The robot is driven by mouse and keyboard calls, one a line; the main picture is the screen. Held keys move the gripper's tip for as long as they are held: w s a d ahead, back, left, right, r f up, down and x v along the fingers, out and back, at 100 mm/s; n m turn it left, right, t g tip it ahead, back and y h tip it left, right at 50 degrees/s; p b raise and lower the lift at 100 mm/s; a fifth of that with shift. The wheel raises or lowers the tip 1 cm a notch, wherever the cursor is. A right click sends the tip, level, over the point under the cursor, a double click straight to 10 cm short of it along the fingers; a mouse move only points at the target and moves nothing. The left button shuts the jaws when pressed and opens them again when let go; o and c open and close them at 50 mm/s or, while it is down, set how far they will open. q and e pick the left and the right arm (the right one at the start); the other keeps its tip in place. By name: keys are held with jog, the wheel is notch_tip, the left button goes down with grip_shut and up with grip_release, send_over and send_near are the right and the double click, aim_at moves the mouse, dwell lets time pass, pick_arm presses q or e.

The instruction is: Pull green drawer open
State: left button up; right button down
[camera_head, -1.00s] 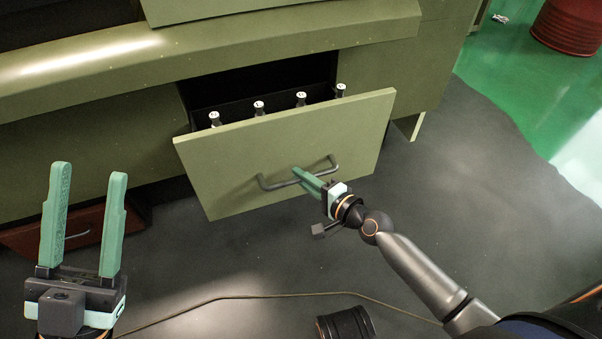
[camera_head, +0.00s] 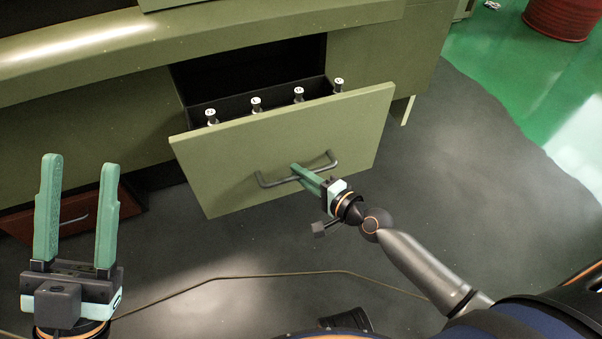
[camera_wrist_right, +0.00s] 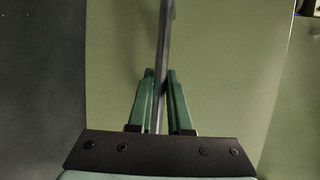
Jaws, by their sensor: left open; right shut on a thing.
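The green drawer (camera_head: 230,155) stands pulled out of the green cart, with a row of several dark, white-topped items (camera_head: 256,104) showing behind its front panel. Its dark bar handle (camera_head: 268,182) runs across the front. My right gripper (camera_head: 298,170) is shut on this handle. In the right wrist view the handle (camera_wrist_right: 164,40) passes between the two green fingers (camera_wrist_right: 160,95), with the drawer front (camera_wrist_right: 225,70) behind. My left gripper (camera_head: 78,170) is open and empty at the lower left, away from the drawer.
A red-brown drawer (camera_head: 60,220) is low on the left. A cable (camera_head: 240,277) lies on the grey floor, and a dark cylindrical object (camera_head: 347,318) sits at the bottom. A red barrel (camera_head: 568,18) stands far right. The floor before the drawer is mostly clear.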

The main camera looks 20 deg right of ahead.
jog(key=c, duration=0.8)
grip_release()
jog(key=shift+c, duration=0.2)
jog(key=shift+s, duration=0.1)
jog(key=v, duration=1.2)
jog(key=shift+s+d+r, duration=0.1)
jog(key=shift+d, duration=0.1)
